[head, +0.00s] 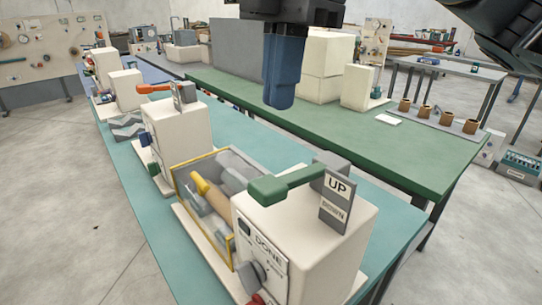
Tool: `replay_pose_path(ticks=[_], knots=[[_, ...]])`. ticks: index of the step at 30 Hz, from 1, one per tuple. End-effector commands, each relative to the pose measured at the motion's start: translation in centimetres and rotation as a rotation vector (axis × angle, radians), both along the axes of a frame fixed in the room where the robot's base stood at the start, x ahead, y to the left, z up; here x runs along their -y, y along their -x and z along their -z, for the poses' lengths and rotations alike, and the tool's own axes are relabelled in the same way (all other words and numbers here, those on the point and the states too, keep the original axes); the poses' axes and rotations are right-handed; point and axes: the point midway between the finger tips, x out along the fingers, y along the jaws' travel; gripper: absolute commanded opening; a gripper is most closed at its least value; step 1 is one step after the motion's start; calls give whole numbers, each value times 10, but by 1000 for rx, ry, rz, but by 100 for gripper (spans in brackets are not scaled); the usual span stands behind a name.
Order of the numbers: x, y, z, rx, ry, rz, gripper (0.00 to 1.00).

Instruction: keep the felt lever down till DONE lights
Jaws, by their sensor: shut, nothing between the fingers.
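The near cream machine (343,240) carries a green lever (285,184) on its top, which I take to be the felt lever. Its thick end points left, and its other end meets a grey plate (336,200) marked UP above and DOWN below. The arm sits by the UP word. A front panel (262,250) reads DONE beside a small dark window (245,227) that looks unlit. My gripper (279,106) has blue fingers, shut and empty, pointing down. In the picture it hangs above the lever, apart from it; the depth between them is hard to judge.
Left of the lever is a yellow-edged tray (180,190) with rollers. Behind it stand another cream machine (180,130) and one with an orange lever (155,88), on a teal bench (125,180).

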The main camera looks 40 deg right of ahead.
Motion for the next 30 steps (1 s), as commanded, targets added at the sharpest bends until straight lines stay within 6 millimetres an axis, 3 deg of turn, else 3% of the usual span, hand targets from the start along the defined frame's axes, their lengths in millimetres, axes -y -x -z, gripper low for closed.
replay_pose_path(ticks=[9, 15, 30], knots=[[-8, 1, 60, -3, 0, -1, 0], [-11, 1, 85, -2, 0, -1, 0], [-13, 0, 94, 0, -1, -1, 0]])
